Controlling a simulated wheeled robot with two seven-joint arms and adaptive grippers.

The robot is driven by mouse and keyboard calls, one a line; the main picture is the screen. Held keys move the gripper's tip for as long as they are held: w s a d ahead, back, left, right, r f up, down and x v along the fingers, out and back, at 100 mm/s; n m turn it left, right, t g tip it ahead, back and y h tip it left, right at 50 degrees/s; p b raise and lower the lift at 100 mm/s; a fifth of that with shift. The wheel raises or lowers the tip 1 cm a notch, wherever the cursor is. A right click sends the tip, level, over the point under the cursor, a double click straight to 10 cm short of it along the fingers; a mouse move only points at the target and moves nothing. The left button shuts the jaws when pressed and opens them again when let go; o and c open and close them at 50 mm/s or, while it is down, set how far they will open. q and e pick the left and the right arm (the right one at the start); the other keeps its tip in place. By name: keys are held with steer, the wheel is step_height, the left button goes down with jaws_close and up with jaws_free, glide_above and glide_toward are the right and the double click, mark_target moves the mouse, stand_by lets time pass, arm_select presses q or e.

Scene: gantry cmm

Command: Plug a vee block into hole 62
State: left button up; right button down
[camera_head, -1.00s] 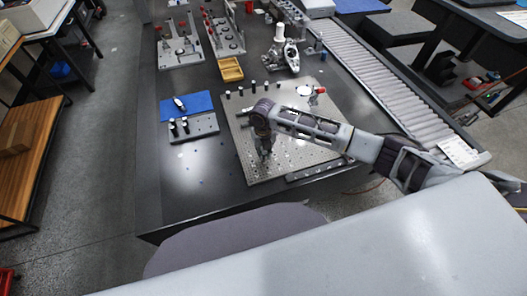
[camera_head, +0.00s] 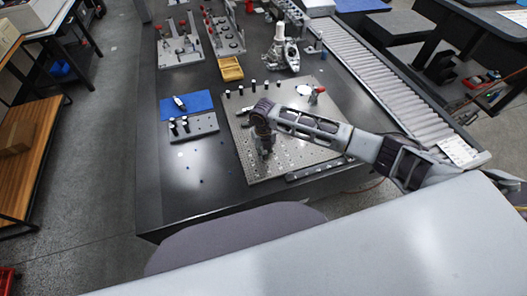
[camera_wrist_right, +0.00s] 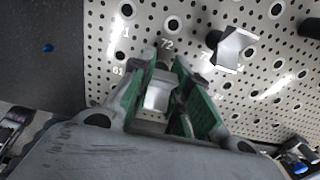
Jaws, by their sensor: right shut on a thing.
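My right gripper (camera_head: 265,153) points down over the perforated plate (camera_head: 310,153) near its left part in the head view. In the right wrist view, the right gripper (camera_wrist_right: 165,75) is shut on a pale metallic vee block (camera_wrist_right: 157,97) between its green-lined fingers. The label 61 shows left of the fingers and 72 just beyond them. The label 62 is not visible; the gripper and block cover that part of the plate. I cannot tell whether the block touches the plate. Another metal block (camera_wrist_right: 235,48) stands on the plate to the right. My left gripper is out of view.
Several dark posts stand along the plate's far edge. A rack with dark knobs (camera_head: 200,128) and a blue mat (camera_head: 198,101) lie left of the plate. A yellow tray (camera_head: 231,69) and a white-topped fixture (camera_head: 280,48) stand behind. The dark table's front left is mostly clear.

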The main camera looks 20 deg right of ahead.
mark_target(263, 151)
steer(key=shift+f, duration=0.7)
steer(key=c, duration=1.4)
jaws_free()
steer(key=shift+c, duration=0.2)
steer(key=shift+o, duration=0.8)
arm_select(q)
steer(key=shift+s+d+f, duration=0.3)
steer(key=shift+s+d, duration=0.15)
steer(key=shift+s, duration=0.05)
arm_select(e)
step_height(263, 151, up, 12)
